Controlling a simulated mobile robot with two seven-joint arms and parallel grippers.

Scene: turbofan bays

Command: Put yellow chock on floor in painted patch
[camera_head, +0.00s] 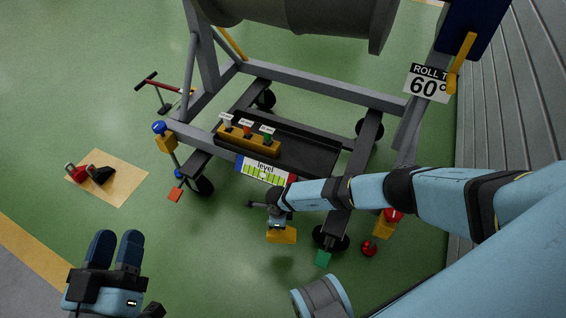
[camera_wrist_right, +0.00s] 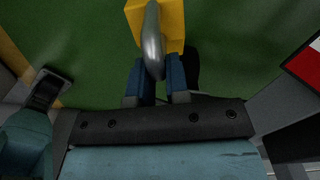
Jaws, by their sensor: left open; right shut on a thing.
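The yellow chock (camera_head: 283,236) hangs from my right gripper (camera_head: 279,219), beside the front of the wheeled stand and above the green floor. In the right wrist view the yellow chock (camera_wrist_right: 174,22) has a grey handle, and the blue fingers of the right gripper (camera_wrist_right: 161,82) are shut on it. The tan painted patch (camera_head: 127,182) lies on the floor at the left. A red chock (camera_head: 80,174) and a black chock (camera_head: 101,176) sit close together on it. My left gripper (camera_head: 115,250) is empty, fingers apart, below the patch in the picture.
The grey wheeled stand (camera_head: 330,92) fills the middle, with a caster near my right gripper. A red ball-like knob (camera_head: 369,248) is low at the right. Floor between patch and stand is mostly clear.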

